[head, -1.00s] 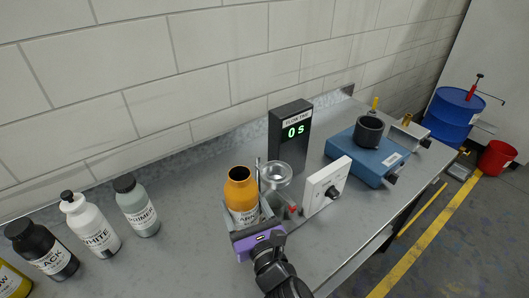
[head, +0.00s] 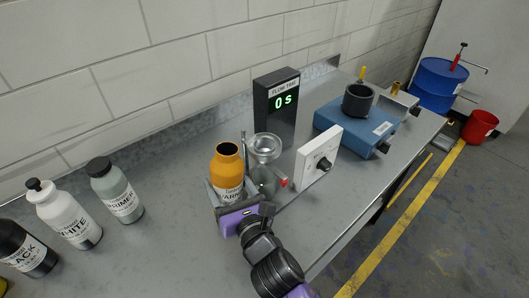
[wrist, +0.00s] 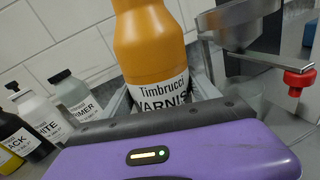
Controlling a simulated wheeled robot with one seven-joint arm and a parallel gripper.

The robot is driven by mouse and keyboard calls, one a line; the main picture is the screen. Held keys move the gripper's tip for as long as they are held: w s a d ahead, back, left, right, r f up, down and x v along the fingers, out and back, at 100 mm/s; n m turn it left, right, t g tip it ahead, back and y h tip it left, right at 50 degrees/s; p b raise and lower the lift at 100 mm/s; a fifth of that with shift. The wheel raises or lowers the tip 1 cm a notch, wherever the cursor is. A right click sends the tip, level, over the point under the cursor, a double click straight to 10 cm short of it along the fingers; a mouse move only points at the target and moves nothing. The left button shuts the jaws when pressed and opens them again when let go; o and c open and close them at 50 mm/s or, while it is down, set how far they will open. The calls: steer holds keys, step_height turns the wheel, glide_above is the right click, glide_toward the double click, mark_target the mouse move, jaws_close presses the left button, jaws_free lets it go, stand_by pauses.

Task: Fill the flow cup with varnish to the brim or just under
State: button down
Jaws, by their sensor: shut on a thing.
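The orange varnish bottle (head: 228,165) stands upright and uncapped between the jaws of my gripper (head: 230,190), which is shut on it. In the wrist view the bottle (wrist: 152,45) fills the middle, its label reading Timbrucci and VARNIS. I cannot make out any varnish in the cup. A clear vessel (wrist: 245,92) sits below the cup.
A flow timer (head: 277,108) reading 0 s stands behind the cup. A white panel with a knob (head: 318,158) is to the right, then a blue device with a dark pot (head: 357,100). Primer (head: 118,190), white (head: 65,213) and black bottles stand left. The bench front is clear.

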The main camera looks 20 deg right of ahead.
mark_target(224, 164)
steer(key=shift+f+b, duration=0.4)
steer(key=shift+f, duration=0.3)
steer(key=shift+r+m+p, duration=0.4)
steer(key=shift+r+p, duration=0.25)
steer(key=shift+r, duration=0.1)
steer(key=shift+r+m, duration=0.2)
steer(key=shift+m, duration=0.5)
step_height(224, 164, up, 4)
steer(key=shift+d+f+m+g+p, duration=0.1)
steer(key=shift+m+g+p, duration=0.3)
steer(key=shift+m+p, duration=0.5)
steer(key=shift+r+p, duration=0.3)
steer(key=shift+r, duration=0.05)
steer(key=shift+w+d+r+m+y+p, duration=0.15)
steer(key=shift+r+m+y+p, duration=0.35)
steer(key=shift+r, duration=0.5)
steer(key=shift+a+m+b, duration=0.2)
steer(key=shift+m+b, duration=0.35)
steer(key=shift+m, duration=0.35)
